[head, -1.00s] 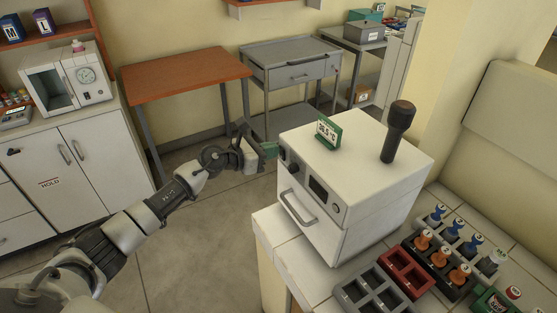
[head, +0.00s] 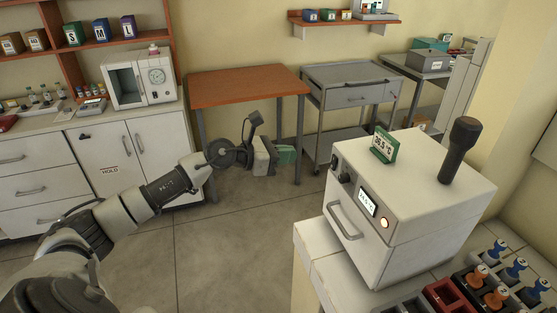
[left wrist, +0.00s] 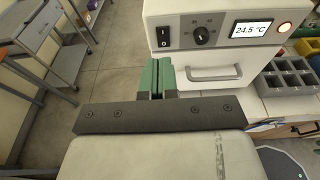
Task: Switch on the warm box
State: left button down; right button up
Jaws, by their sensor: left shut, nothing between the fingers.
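The warm box (head: 440,205) is a white cabinet on the white counter, with a handle (head: 345,222) on its front. Its display (head: 367,202) is lit, and a round lamp (head: 384,223) glows warm orange. In the left wrist view, the display (left wrist: 258,30) reads 24.5 °C. The black rocker switch (left wrist: 163,37) and dial (left wrist: 200,35) sit left of the display. My left gripper (head: 288,155) is left of the box, apart from its front. Its green fingers (left wrist: 157,72) are shut and empty, below the switch in the wrist view. My right gripper is out of view.
A green temperature sign (head: 383,146) and a black upright handle-like object (head: 460,150) stand on the box. Racks with coloured-top vials (head: 497,280) lie at the lower right. A wooden table (head: 247,87) and grey cart (head: 350,75) stand behind. Floor left of the box is clear.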

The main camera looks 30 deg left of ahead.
pick_arm(q)
jog(key=shift+s+a+r+b, duration=0.15)
jog(key=shift+s+a+r, duration=0.2)
jog(key=shift+s, duration=0.2)
jog(key=shift+s+a+r+b, duration=0.2)
jog(key=shift+s+r, duration=0.15)
jog(key=shift+s, duration=0.15)
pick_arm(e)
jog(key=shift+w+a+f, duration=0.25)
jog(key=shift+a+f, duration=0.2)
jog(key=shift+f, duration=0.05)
pick_arm(q)
jog(key=shift+f, duration=0.1)
